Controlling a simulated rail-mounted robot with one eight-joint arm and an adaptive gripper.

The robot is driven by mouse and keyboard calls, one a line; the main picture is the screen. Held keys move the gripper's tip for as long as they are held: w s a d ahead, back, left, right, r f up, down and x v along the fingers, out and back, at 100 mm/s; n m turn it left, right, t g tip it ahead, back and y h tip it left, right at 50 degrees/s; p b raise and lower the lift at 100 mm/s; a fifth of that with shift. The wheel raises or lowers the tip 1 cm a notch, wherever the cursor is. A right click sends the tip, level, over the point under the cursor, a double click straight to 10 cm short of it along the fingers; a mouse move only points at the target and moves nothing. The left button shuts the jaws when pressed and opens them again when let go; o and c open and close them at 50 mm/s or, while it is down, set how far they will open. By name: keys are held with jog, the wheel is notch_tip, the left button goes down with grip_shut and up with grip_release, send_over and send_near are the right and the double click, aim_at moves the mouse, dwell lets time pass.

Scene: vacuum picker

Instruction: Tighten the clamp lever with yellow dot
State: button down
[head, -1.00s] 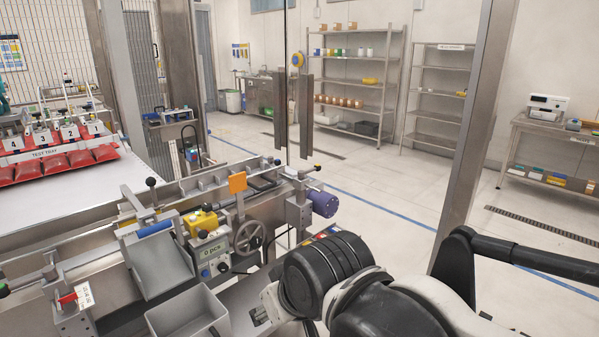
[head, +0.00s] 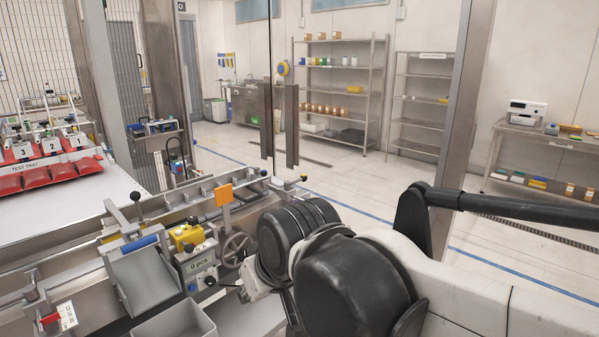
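The machine rail carries several clamp levers with dark knobs. One lever with a dark knob (head: 303,178) stands at the rail's far right end; a small yellowish spot seems to show there, too small to be sure. Another lever with a black knob (head: 135,197) stands upright near the blue roller; I see no yellow dot on it. My black and white arm covers the front right of the machine. The arm's end (head: 245,289) points left, low beside the handwheel and control box. The gripper's fingers are largely hidden or too small to read, and I see no contact with a lever.
A control box (head: 198,266) reading "0 pcs", a handwheel (head: 236,250) and an orange plate (head: 224,195) stand close to my arm. A grey bin (head: 178,324) is at the front. A red-tagged part (head: 52,318) is at lower left. Open floor lies behind the machine.

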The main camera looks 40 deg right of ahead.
jog(key=w+d+r+p, duration=0.2)
jog(key=w+d+r, duration=0.1)
jog(key=w+r, duration=0.3)
jog(key=w+d+r+g+p, duration=0.1)
jog(key=w+d+r, duration=0.3)
jog(key=w, duration=0.4)
jog(key=w+d+r+p, duration=0.25)
jog(key=w+r, duration=0.25)
jog(key=w, duration=0.3)
jog(key=w+d+r+p, duration=0.2)
jog(key=w+d+p, duration=0.1)
jog(key=w+d, duration=1.05)
jog(key=w+d+f+g+p, duration=0.1)
jog(key=w+d+f, duration=0.3)
jog(key=d, duration=0.6)
jog(key=w+d+f+p, duration=0.3)
jog(key=w+d+f, duration=0.2)
jog(key=w+d, duration=0.2)
jog(key=d, duration=0.2)
jog(key=shift+d+g, duration=0.4)
jog(key=shift+w+f, duration=0.1)
jog(key=shift+w, duration=0.05)
